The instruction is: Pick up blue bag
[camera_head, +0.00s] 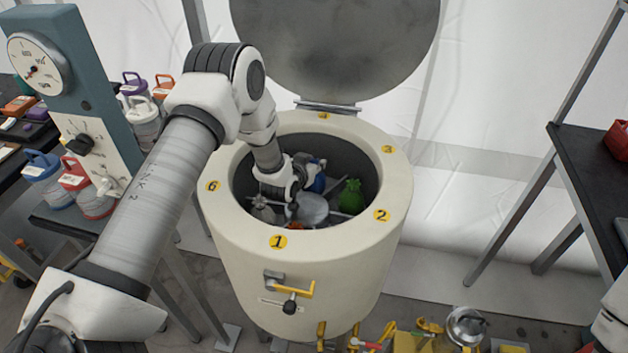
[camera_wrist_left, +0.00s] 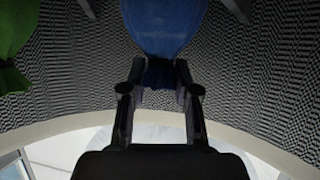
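The blue bag (camera_head: 318,182) sits inside the round cream drum (camera_head: 235,222), partly hidden behind my left gripper (camera_head: 300,185). In the left wrist view the blue bag (camera_wrist_left: 163,28) is at the top centre, its gathered neck pointing towards my gripper. My left gripper (camera_wrist_left: 160,75) reaches down into the drum. Its two fingers are apart, one on each side of the bag's neck. I see no clear contact between the fingers and the neck. My right gripper is out of view; only a piece of my right arm shows at the lower right edge.
A green bag (camera_head: 352,195) and a grey bag (camera_head: 263,211) are also in the drum, around a pale central disc (camera_head: 313,208). The numbered rim surrounds my left arm. The round lid (camera_head: 335,45) stands open behind. A dark shelf (camera_head: 590,165) is at right.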

